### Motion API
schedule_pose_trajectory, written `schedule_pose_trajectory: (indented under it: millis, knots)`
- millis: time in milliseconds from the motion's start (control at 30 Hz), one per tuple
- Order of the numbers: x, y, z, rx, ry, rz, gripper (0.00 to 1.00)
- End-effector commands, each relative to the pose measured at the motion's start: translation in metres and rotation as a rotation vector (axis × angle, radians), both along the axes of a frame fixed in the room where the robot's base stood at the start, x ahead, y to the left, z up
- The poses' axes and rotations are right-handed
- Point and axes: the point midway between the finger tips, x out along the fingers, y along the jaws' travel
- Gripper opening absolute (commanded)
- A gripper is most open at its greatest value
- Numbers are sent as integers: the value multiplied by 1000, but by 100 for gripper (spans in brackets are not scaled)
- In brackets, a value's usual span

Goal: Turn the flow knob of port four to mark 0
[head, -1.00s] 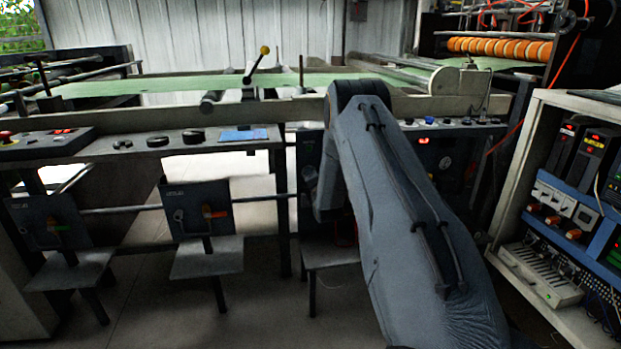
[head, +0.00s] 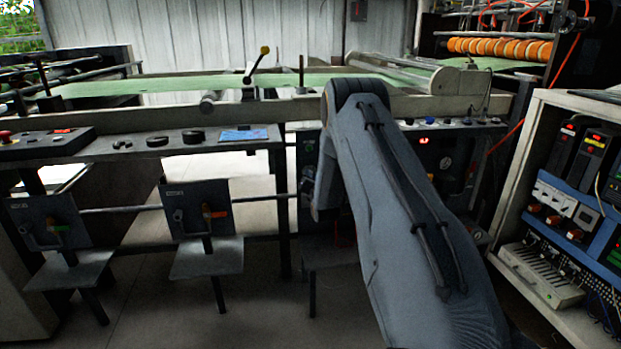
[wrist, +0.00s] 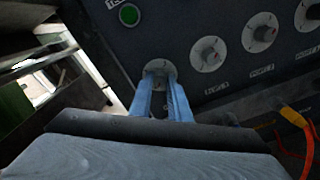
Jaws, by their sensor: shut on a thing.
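In the wrist view a dark panel carries a row of round pale dials with knobs. My gripper (wrist: 160,84) has its two blue fingers shut on the leftmost knob (wrist: 158,68). Its own label is hidden, but the neighbouring dials seem to read port 3, 2 and 1 going right, so I take it as the port four flow knob. The fingers cover part of its dial, and I cannot read its mark. In the head view my arm hides the gripper and this knob.
The port 3 dial (wrist: 209,54) is close to the right of my fingers, with another dial (wrist: 260,32) beyond. A green button (wrist: 129,15) is above left. An orange-handled part (wrist: 293,117) is at the lower right. A control cabinet (head: 555,195) stands right of my arm.

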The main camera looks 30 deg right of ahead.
Motion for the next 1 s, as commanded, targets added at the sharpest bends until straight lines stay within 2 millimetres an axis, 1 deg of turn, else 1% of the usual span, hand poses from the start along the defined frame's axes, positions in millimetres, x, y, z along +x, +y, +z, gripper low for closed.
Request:
schedule_pose_trajectory:
  millis: [333, 367, 400, 467, 800, 867, 1000]
  knots:
    - [0, 1, -1, -2, 3, 0, 0]
    - [0, 1, -1, -2, 3, 0, 18]
    - [0, 1, -1, -2, 3, 0, 25]
    - [0, 0, -1, -2, 3, 0, 35]
    - [-3, 0, 0, -2, 1, -1, 35]
    - [-7, 2, 0, -1, 2, -1, 35]
    - [-27, 7, 1, -1, 5, -1, 35]
